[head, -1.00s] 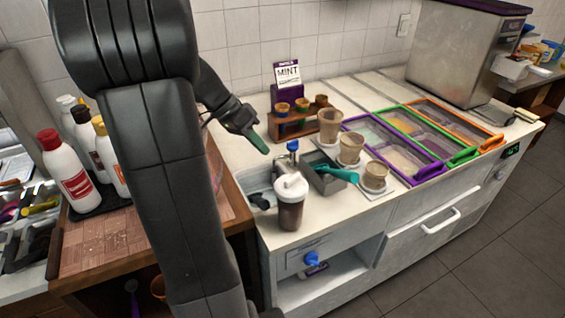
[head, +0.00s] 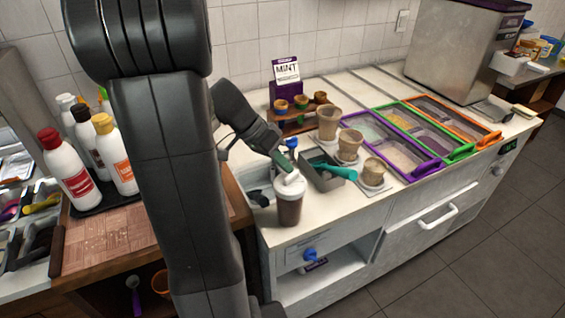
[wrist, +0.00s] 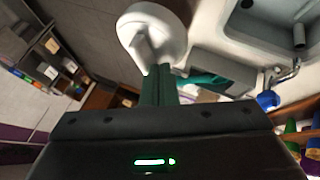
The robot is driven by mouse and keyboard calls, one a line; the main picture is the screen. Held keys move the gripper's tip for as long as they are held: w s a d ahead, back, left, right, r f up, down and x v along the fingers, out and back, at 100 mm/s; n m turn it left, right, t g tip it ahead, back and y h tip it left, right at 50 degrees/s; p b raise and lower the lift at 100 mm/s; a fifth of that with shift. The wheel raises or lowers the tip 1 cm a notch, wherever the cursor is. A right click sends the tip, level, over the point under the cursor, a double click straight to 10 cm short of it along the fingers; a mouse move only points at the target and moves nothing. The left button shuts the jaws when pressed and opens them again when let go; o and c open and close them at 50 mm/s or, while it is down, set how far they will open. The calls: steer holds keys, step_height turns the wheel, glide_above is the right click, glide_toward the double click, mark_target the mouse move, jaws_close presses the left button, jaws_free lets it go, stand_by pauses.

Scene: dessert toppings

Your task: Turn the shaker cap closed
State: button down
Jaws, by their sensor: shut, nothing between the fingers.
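The shaker (head: 290,209) stands upright on the white counter, with a brown body and a white cap (head: 291,184) that has a raised ridge on top. The cap also shows from above in the wrist view (wrist: 165,32). My gripper (head: 287,168) has green-tipped fingers, shut with nothing between them. Its fingertips are at the cap's top, by the ridge; in the wrist view the fingers (wrist: 158,85) point at the ridge. I cannot tell whether they touch it. The fingers hide part of the cap.
A grey holder with a teal-handled scoop (head: 337,170) stands right of the shaker. Several cups (head: 349,146) stand behind it, near the purple-framed topping tray (head: 398,155). A small sink with a blue-knobbed tap (head: 291,143) lies behind the shaker. Bottles (head: 68,170) stand at left.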

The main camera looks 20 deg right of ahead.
steer(key=shift+s+d+f+m+g+y+b, duration=0.1)
steer(key=shift+s+d+m+g+y+b, duration=0.15)
steer(key=shift+m, duration=0.2)
steer(key=shift+s+d+f+m+g+y+b, duration=0.15)
steer(key=shift+m+g+b, duration=0.15)
steer(key=shift+m, duration=0.15)
steer(key=m, duration=0.1)
steer(key=m+g+y, duration=0.1)
steer(key=shift+d+r+m, duration=0.2)
steer(key=shift+d+m, duration=0.05)
steer(key=shift+m, duration=0.05)
steer(key=shift+a, duration=0.15)
